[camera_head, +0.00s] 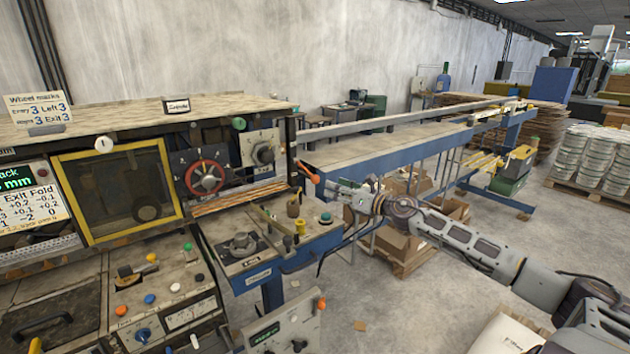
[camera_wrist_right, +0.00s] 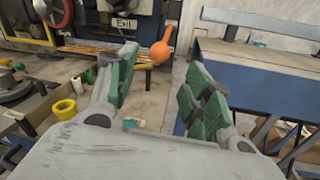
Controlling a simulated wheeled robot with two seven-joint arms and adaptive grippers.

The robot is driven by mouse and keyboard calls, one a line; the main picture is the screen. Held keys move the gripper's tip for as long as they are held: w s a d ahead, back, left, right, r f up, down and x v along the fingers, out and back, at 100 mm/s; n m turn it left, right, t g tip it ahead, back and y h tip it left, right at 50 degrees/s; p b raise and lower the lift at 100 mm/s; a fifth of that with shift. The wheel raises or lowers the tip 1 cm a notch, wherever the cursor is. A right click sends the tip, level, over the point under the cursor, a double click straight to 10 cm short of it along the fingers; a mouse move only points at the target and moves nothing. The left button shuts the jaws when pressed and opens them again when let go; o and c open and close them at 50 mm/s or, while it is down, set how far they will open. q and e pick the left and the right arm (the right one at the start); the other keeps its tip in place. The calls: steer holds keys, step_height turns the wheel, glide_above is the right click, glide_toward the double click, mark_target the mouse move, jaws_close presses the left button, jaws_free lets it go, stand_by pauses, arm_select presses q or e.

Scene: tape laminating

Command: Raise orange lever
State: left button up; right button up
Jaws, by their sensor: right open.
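The orange lever (camera_head: 307,171) sticks out at the right end of the machine's panel, beside the dial box, its rounded orange end pointing down and right. In the right wrist view the lever's orange knob (camera_wrist_right: 161,51) shows between and beyond the fingertips, with its thin shaft running upward. My right gripper (camera_head: 326,187) is just right of and slightly below the lever in the head view. Its green-padded fingers (camera_wrist_right: 162,72) are spread apart with nothing between them; no contact with the knob is visible. My left gripper is not in view.
A red handwheel (camera_head: 206,177) and a dial (camera_head: 263,154) sit left of the lever. A blue conveyor table (camera_head: 400,145) extends behind. Cardboard boxes (camera_head: 398,246) lie below.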

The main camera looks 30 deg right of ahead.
mark_target(319, 180)
steer(key=shift+p+x, duration=1.6)
steer(key=shift+x, duration=2.5)
steer(key=shift+p+x, duration=0.3)
steer(key=shift+x, duration=0.6)
steer(key=shift+c, duration=0.3)
steer(key=shift+d, duration=0.1)
jaws_close()
